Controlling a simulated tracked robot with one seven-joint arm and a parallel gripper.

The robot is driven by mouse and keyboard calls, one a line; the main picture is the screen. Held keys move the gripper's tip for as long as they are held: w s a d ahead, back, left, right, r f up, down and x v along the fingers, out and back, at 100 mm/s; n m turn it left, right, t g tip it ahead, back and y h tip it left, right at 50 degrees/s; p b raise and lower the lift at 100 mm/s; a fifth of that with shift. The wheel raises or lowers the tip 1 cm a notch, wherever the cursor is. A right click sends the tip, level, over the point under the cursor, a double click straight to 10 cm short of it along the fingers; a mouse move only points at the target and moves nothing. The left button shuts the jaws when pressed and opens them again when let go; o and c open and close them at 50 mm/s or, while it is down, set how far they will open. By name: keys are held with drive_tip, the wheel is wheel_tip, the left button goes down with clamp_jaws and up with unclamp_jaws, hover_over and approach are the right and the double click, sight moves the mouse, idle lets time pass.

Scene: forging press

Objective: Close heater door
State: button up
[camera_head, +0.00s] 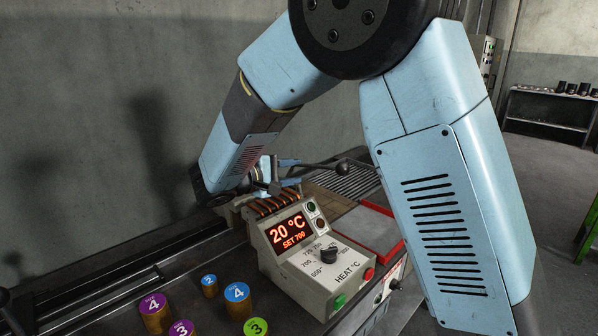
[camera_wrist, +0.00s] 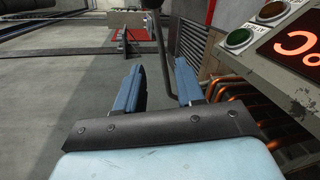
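The heater's control box (camera_head: 318,262) stands on the bench, with a lit display (camera_head: 289,231) reading 20 °C and SET 700. Copper coils (camera_head: 272,204) are behind it and also show in the wrist view (camera_wrist: 232,88). A dark lever with a black ball knob (camera_head: 342,167) sticks out beyond the box. My gripper (camera_wrist: 159,68) is open. In the wrist view a dark rod (camera_wrist: 161,50) stands between its blue fingers, with a gap visible on the left; I cannot tell whether it touches the right finger. I cannot make out the door panel itself or its position.
Numbered cylinders (camera_head: 237,292) stand in front of the box, at lower left. A red-edged tray (camera_head: 374,228) lies right of the box. A wall is behind the bench.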

drive_tip(key=shift+c, duration=0.7)
drive_tip(key=shift+w+d+r+m+g, duration=0.1)
drive_tip(key=shift+d+r+m+g, duration=0.15)
drive_tip(key=shift+m+g, duration=0.05)
drive_tip(key=shift+c, duration=0.7)
drive_tip(key=d+r+m+g, duration=0.1)
drive_tip(key=m, duration=0.1)
drive_tip(key=w+d+r+m+g, duration=0.1)
drive_tip(key=d+m+g, duration=0.1)
drive_tip(key=d+r+m+g, duration=0.1)
drive_tip(key=m, duration=0.1)
drive_tip(key=shift+w+d+r+m+g, duration=0.2)
drive_tip(key=shift+d+r+m+g, duration=0.1)
drive_tip(key=shift+d+m+g, duration=0.1)
clamp_jaws()
drive_tip(key=m+g+y, duration=0.6)
drive_tip(key=m+y, duration=0.3)
drive_tip(key=m, duration=0.3)
approach(341, 163)
drive_tip(key=shift+m, duration=0.3)
drive_tip(key=x, duration=0.7)
